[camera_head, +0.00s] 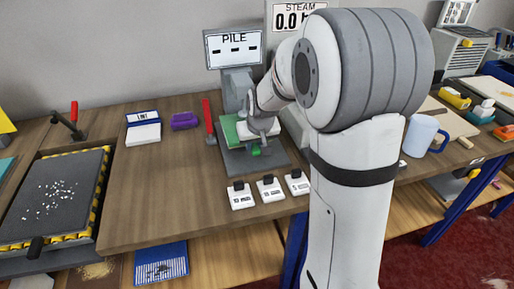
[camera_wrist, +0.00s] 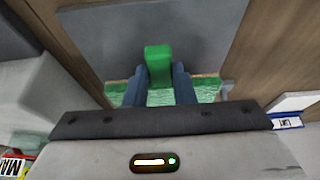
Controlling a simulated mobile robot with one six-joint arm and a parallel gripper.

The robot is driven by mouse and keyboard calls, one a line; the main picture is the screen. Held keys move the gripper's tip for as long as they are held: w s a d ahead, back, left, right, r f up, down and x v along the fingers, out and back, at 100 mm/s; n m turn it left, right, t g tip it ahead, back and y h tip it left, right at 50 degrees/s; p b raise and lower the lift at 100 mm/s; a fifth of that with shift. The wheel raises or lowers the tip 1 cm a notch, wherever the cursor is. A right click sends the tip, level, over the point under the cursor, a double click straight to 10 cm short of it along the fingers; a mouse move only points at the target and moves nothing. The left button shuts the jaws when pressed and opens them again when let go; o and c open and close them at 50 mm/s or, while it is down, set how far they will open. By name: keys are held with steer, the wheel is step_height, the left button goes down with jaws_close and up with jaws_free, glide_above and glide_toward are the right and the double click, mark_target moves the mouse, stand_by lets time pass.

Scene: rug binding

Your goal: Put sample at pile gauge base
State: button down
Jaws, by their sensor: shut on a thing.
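The pile gauge (camera_head: 233,48) stands at the back of the bench, its display showing dashes. Its flat grey base (camera_head: 240,168) lies in front of it and also fills the upper part of the wrist view (camera_wrist: 95,40). The green sample (camera_head: 229,130) is over the base, partly hidden by my gripper (camera_head: 262,140). In the wrist view, a smooth green block (camera_wrist: 158,60) stands between my two blue fingers, with green textured material (camera_wrist: 206,90) around it. My gripper (camera_wrist: 158,80) is shut on the green piece. I cannot tell whether the sample touches the base.
Three white labelled blocks with black knobs (camera_head: 268,188) sit in front of the base. A red upright lever (camera_head: 208,121) stands to its left, with a purple object (camera_head: 184,120) and the LINT box (camera_head: 143,128) beyond. A blue mug (camera_head: 421,135) stands right.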

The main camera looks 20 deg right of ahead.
mark_target(258, 150)
step_height(258, 150, down, 3)
steer(key=shift+s+r+b, duration=0.1)
steer(key=shift+r+b, duration=0.05)
steer(key=shift+b, duration=0.25)
steer(key=shift+s+d, duration=0.15)
steer(key=shift+s, duration=0.05)
steer(key=shift+d, duration=0.15)
steer(key=c, duration=1.2)
jaws_free()
steer(key=v, duration=1.1)
steer(key=s+a+f+g, duration=0.1)
steer(key=s, duration=1)
steer(key=s+a+f+g, duration=0.1)
steer(key=s, duration=0.9)
steer(key=shift+s+f+p, duration=0.3)
steer(key=shift+s+f, duration=0.05)
